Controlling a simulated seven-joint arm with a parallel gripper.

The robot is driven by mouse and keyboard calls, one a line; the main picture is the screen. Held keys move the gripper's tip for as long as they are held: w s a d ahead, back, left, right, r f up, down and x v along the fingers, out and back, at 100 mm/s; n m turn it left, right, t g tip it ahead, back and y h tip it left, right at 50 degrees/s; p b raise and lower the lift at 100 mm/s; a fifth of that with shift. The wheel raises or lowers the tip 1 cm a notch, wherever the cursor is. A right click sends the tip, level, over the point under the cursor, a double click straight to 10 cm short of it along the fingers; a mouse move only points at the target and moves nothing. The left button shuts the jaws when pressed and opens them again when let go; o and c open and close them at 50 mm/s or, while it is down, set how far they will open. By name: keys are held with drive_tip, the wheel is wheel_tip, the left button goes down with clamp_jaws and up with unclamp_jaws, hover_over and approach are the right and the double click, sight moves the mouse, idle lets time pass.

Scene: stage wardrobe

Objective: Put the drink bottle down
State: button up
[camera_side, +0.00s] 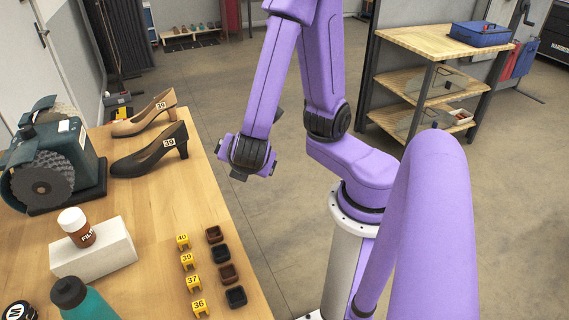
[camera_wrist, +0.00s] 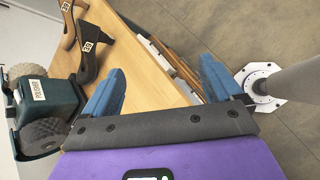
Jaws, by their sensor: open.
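The drink bottle (camera_side: 82,300), teal with a dark cap, shows at the bottom left of the side view. Only its upper part is in frame; it looks upright over the wooden table (camera_side: 168,212), and its base is cut off. My gripper (camera_wrist: 160,73) shows in the wrist view with its two blue fingers wide apart and nothing between them. In the side view my arm's end hangs by the table's right edge, well apart from the bottle. The bottle is not visible in the wrist view.
A green polisher (camera_side: 70,165), tan and black heels (camera_side: 150,155), a white block (camera_side: 95,255) bearing a brown pill-type bottle (camera_side: 80,232), yellow number markers (camera_side: 187,260) and small dark trays (camera_side: 222,252) occupy the table. Wooden shelves (camera_side: 425,84) stand behind at right.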

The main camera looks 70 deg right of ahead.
drive_tip(key=s+a+r+m+g+y, duration=0.2)
drive_tip(key=s+m+g+y, duration=0.3)
drive_tip(key=s+y, duration=0.3)
drive_tip(key=shift+s+r+m, duration=0.45)
drive_tip(key=shift+s+m, duration=0.15)
drive_tip(key=shift+s, duration=0.2)
